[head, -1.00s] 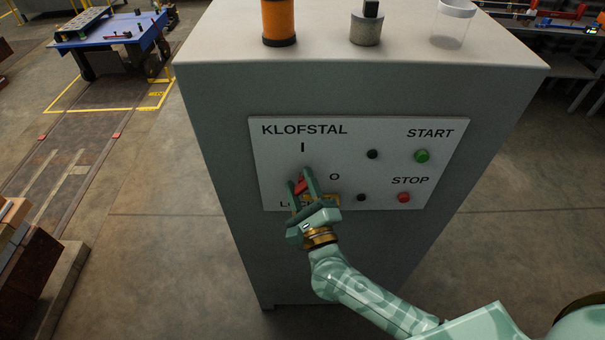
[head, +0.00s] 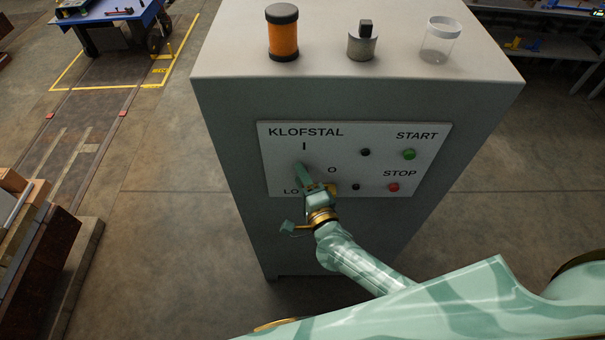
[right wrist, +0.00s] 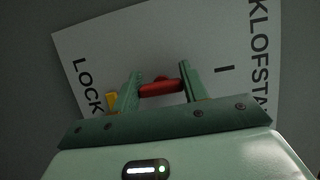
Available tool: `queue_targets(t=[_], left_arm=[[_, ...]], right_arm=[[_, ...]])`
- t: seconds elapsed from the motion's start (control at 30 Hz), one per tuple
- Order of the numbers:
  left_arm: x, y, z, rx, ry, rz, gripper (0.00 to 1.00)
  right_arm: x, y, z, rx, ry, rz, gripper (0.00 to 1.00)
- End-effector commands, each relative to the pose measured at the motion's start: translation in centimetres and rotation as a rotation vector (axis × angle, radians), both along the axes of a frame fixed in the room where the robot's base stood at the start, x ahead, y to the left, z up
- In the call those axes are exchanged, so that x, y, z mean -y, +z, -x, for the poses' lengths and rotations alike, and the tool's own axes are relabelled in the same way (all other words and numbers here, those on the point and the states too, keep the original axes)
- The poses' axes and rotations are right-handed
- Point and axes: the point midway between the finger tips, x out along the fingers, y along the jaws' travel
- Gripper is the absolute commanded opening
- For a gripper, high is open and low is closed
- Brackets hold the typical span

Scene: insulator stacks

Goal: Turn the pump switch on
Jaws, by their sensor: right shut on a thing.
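The pump switch is a red handle (right wrist: 160,88) on the white KLOFSTAL panel (head: 385,150) of a grey cabinet. In the right wrist view it lies between the two green fingers of my right gripper (right wrist: 161,84), which is shut on it. In the head view my right gripper (head: 312,178) is at the panel's lower left, among the marks I, O and LOCK, and hides the switch. Which mark the handle points at cannot be told. A small yellow part (right wrist: 112,100) shows beside the left finger in the right wrist view. My left gripper is not in view.
A green START button (head: 409,154) and a red STOP button (head: 393,188) sit at the panel's right. An orange cylinder (head: 284,38), a grey knobbed piece (head: 361,46) and a clear jar (head: 436,48) stand on the cabinet top. Floor shows on both sides.

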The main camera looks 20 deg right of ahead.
Motion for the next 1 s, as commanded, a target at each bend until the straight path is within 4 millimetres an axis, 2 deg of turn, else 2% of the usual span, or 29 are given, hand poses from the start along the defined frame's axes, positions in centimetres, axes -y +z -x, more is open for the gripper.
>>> queue_targets(t=[0.5,0.53,0.6,0.87,1.0], left_arm=[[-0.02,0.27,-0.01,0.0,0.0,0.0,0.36],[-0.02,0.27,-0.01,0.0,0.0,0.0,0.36],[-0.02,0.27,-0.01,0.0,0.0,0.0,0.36],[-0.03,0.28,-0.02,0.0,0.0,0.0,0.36],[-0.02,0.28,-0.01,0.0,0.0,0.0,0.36]], right_arm=[[-0.1,-0.2,0.1,-0.009,0.003,0.022,0.21],[-0.1,-0.2,0.1,-0.009,0.003,0.022,0.46],[-0.08,-0.19,0.09,-0.009,0.003,0.022,0.65],[-0.02,-0.1,0.06,-0.007,0.001,0.02,0.65],[0.08,-0.18,0.96,-0.009,0.001,0.019,0.65]])
